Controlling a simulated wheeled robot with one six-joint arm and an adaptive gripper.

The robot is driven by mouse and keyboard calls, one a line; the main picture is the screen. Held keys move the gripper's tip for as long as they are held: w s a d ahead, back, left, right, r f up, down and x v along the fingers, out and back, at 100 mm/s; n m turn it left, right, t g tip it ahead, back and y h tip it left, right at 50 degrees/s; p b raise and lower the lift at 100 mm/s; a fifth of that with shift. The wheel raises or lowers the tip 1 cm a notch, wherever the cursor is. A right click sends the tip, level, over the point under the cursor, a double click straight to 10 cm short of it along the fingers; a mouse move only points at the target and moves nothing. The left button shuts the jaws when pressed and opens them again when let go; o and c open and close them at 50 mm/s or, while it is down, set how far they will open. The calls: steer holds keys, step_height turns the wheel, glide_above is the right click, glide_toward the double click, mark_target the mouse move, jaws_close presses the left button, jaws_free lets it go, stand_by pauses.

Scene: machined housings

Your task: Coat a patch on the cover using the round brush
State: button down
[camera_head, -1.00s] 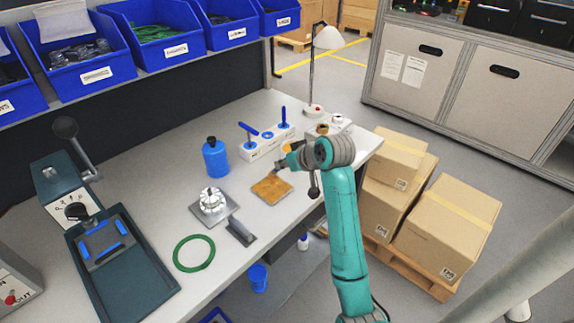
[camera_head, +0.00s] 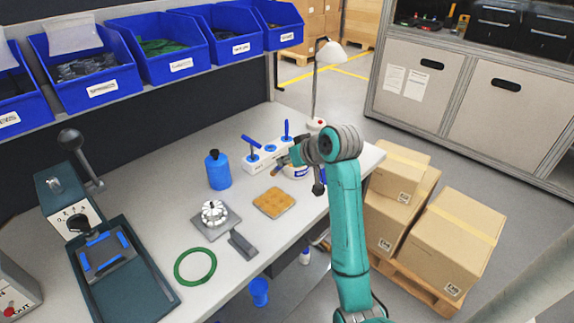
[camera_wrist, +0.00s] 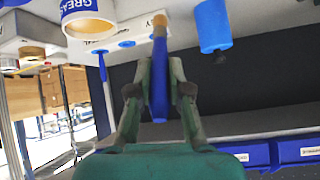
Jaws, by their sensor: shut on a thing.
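My gripper (camera_wrist: 159,85) is shut on the blue handle of a round brush (camera_wrist: 159,60). The brush's tan tip points away from the jaws, clear of any surface in the wrist view. In the head view my gripper (camera_head: 291,158) is over the bench beside the white pot (camera_head: 297,172). The pot, labelled GREASE, also shows in the wrist view (camera_wrist: 88,22), left of the brush. A tan square plate (camera_head: 273,202), perhaps the cover, lies flat on the bench nearer the camera. A silver round part on a grey plate (camera_head: 214,214) is left of it.
A white holder (camera_head: 262,160) with blue-handled tools stands behind the tan plate. A blue bottle (camera_head: 218,172) is left of it. A green ring (camera_head: 195,265) and a dark press (camera_head: 115,265) are further left. A lamp (camera_head: 318,120) stands at the back.

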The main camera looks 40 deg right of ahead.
steer(key=shift+r, duration=0.1)
steer(key=shift+r, duration=1.45)
